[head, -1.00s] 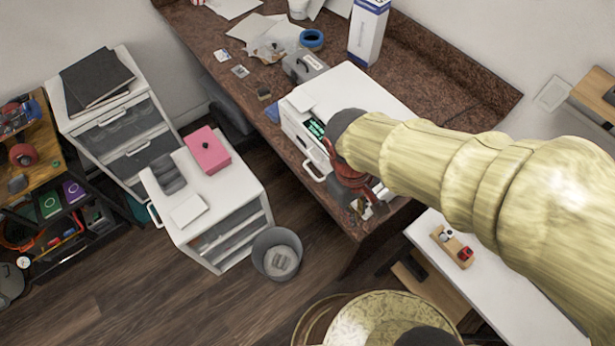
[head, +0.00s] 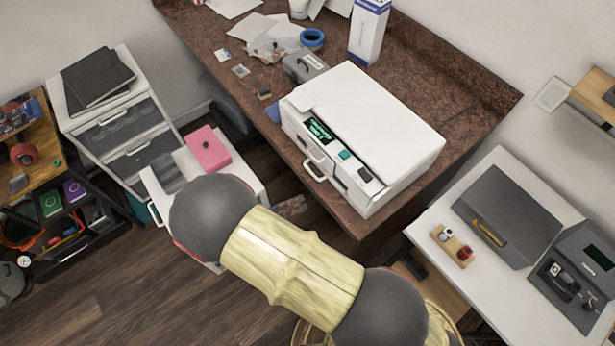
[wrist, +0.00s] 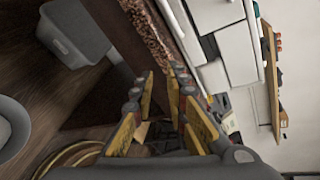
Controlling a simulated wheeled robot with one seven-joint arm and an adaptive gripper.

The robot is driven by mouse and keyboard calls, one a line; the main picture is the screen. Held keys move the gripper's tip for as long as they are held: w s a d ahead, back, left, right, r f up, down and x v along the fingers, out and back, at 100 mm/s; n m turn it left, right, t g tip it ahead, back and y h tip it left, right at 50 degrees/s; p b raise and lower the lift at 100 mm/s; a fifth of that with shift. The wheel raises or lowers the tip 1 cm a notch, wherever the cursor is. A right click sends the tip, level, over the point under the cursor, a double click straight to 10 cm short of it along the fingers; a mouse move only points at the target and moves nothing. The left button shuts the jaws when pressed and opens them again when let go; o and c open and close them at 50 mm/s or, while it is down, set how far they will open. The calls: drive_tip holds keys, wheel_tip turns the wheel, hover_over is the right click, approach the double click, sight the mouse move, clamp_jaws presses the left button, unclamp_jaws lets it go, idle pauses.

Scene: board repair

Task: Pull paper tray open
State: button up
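The white printer (head: 375,120) stands on the brown worktop in the head view. Its front faces lower left, with a lit green panel (head: 319,130) and a white loop handle (head: 314,170) low on the front. The front under the handle looks flush, with no tray visibly sticking out. In the head view my gripper is mostly or wholly hidden by my arm, below and left of the printer. In the wrist view my gripper (wrist: 161,78) shows yellow-padded fingers apart, with nothing seen between them. White surfaces lie beyond the fingers; I cannot tell which belong to the printer.
The brown worktop (head: 470,85) holds a blue tape roll (head: 312,39) and a tall box (head: 369,32). A white side table (head: 420,235) stands right. Wood floor is clear at lower left.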

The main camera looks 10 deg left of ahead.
sight(313, 175)
drive_tip(key=w+a+r+n+t, duration=0.2)
drive_tip(key=w+a+r+n, duration=0.1)
drive_tip(key=n, duration=0.1)
drive_tip(key=shift+w+d+f+n+b, duration=0.15)
drive_tip(key=shift+w+d+n, duration=0.25)
drive_tip(key=shift+w+d, duration=0.5)
drive_tip(key=shift+w+d+f+n+b, duration=0.1)
drive_tip(key=shift+w+d+n+b, duration=0.25)
drive_tip(key=shift+w+d, duration=0.55)
drive_tip(key=shift+w+d+f+n+b, duration=0.1)
drive_tip(key=shift+w+d+n, duration=0.45)
drive_tip(key=shift+w, duration=0.6)
drive_tip(key=shift+c, duration=0.4)
clamp_jaws()
